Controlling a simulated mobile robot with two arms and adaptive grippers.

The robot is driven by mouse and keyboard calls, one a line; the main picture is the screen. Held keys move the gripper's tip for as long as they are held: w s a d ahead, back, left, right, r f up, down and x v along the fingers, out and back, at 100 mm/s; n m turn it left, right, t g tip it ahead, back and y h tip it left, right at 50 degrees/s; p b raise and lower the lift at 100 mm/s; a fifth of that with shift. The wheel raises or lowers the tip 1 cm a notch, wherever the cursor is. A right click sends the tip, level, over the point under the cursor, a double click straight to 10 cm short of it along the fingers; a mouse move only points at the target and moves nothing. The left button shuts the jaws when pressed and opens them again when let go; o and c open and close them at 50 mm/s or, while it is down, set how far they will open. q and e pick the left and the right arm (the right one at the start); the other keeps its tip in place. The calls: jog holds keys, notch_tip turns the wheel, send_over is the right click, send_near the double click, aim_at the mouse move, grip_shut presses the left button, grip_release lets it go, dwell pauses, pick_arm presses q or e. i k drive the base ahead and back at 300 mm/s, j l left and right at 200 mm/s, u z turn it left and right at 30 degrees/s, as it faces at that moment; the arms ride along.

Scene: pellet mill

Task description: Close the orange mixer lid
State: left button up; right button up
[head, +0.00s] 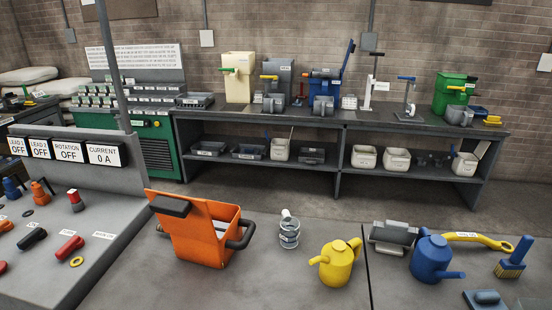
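The orange mixer (228,238) stands on the grey surface in the lower middle of the head view. Its orange lid (188,236) appears raised and tilted toward the left, with a dark grip (170,206) at its upper edge. The lid hides part of the mixer's inside. A dark curved handle (243,236) sticks out at the mixer's right side. Neither of my grippers is in view.
A sloping control panel (110,220) with knobs stands close on the left. A metal coil-like part (289,231), a yellow can (336,264) and a blue can (432,260) stand to the right. A long bench (330,118) with machines is behind.

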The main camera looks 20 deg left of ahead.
aim_at(182, 216)
jog(key=u, duration=1.4)
